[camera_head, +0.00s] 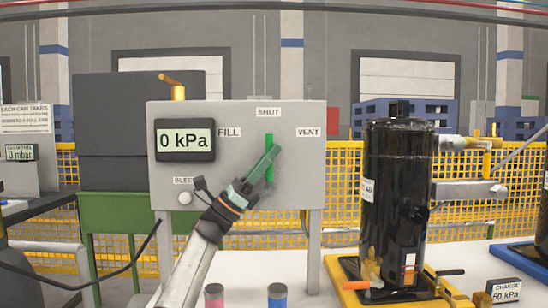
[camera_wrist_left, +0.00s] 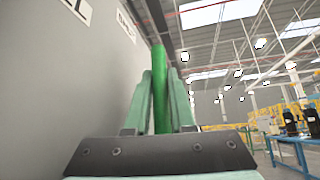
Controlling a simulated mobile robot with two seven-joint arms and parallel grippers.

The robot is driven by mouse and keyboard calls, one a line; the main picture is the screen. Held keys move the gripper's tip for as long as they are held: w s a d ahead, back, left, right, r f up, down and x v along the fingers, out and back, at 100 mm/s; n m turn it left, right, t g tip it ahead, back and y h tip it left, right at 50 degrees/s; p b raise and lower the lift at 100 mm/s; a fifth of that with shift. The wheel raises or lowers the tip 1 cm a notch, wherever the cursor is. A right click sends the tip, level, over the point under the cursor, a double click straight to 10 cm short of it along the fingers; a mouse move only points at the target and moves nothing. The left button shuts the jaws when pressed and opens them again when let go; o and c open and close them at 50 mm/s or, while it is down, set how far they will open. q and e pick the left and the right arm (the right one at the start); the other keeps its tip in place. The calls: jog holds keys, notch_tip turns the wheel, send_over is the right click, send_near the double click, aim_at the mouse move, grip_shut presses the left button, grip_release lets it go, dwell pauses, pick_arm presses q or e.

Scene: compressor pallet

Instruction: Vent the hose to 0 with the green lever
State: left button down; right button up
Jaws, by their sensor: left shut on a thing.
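The green lever (camera_head: 269,139) stands upright on the grey panel (camera_head: 296,181), with its top under the SHUT label (camera_head: 268,112). The VENT label (camera_head: 308,132) is to its right and the FILL label (camera_head: 229,132) to its left. The display (camera_head: 185,140) reads 0 kPa. My left gripper (camera_head: 273,152) is shut on the lever and covers its middle. In the left wrist view the lever (camera_wrist_left: 160,95) stands between the two fingers of the gripper (camera_wrist_left: 161,75). My right gripper is not in view.
A black compressor (camera_head: 392,190) stands on a yellow pallet right of the panel. A white BLEED knob (camera_head: 184,198) is low on the panel. Red and blue capped items (camera_head: 277,294) stand below.

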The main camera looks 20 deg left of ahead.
aim_at(268, 135)
pick_arm(q)
jog(key=shift+a, duration=0.15)
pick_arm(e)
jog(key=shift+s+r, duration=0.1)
pick_arm(q)
jog(key=c, duration=0.8)
grip_release()
jog(key=shift+o, duration=0.2)
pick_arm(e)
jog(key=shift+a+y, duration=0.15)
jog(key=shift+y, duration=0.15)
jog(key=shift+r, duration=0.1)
pick_arm(q)
jog(key=r, duration=0.2)
jog(key=r+p, duration=0.1)
jog(key=shift+s+r, duration=0.35)
jog(key=shift+r, duration=0.05)
jog(key=s+d+r+p, duration=0.3)
jog(key=s+d+r, duration=0.2)
jog(key=s+r, duration=0.4)
jog(key=shift+s, duration=1.75)
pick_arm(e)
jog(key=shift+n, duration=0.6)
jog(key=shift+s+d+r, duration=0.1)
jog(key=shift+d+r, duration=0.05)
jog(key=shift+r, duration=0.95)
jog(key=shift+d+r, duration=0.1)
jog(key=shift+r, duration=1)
